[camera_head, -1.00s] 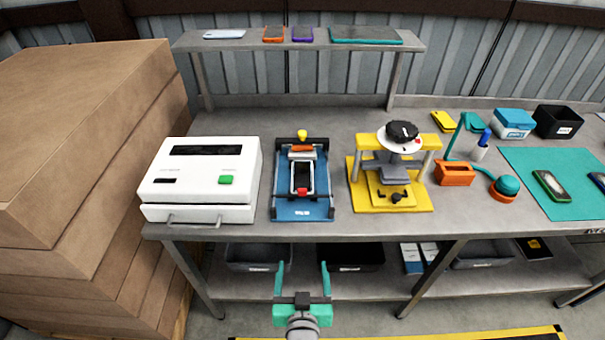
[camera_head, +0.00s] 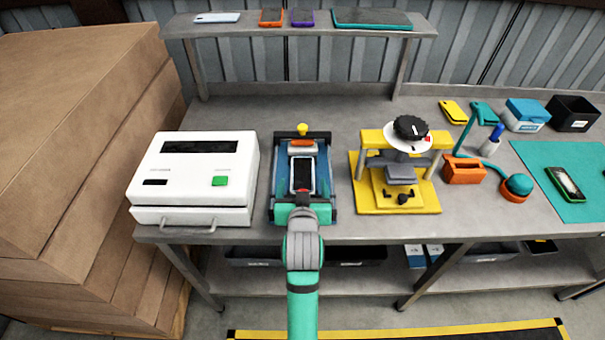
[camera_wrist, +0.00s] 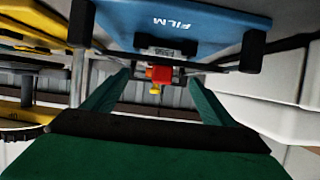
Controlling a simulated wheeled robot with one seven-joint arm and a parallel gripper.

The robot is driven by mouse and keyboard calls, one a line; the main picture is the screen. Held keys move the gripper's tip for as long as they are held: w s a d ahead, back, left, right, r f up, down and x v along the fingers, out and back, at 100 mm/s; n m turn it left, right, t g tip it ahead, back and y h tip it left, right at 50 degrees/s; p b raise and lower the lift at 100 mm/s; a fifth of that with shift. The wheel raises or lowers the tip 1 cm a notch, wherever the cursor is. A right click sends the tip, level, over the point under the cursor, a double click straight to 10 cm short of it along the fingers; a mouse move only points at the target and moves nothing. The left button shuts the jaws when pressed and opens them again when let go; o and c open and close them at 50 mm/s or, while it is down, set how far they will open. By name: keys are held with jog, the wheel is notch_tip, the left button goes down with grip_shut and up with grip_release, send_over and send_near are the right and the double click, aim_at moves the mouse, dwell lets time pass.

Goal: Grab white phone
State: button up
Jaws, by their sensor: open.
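A white phone (camera_head: 216,17) lies flat at the left end of the raised back shelf. Another phone with a dark screen and pale edge (camera_head: 302,174) sits in the blue film fixture (camera_head: 302,133) on the bench. My gripper (camera_head: 303,168) is at the front of this fixture, its body covering the fixture's front edge. In the wrist view my gripper (camera_wrist: 158,77) is open and empty, with the fixture's red part (camera_wrist: 160,74) seen between the fingers. The blue fixture (camera_wrist: 190,22) appears upside down there. No phone is clearly visible in the wrist view.
A white machine (camera_head: 195,175) stands left of the fixture and a yellow press (camera_head: 428,200) right of it. Orange (camera_head: 271,18) and purple (camera_head: 302,18) phones and a teal-edged tablet (camera_head: 372,19) share the shelf. Cardboard boxes (camera_head: 80,130) are stacked at far left.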

aim_at(303, 174)
jog(key=shift+f+x, duration=0.2)
jog(key=shift+x, duration=1.5)
jog(key=shift+f+x, duration=0.2)
jog(key=shift+x, duration=1.5)
jog(key=shift+s, duration=0.2)
jog(key=c, duration=1.3)
jog(key=shift+c, duration=0.4)
jog(key=shift+r, duration=0.1)
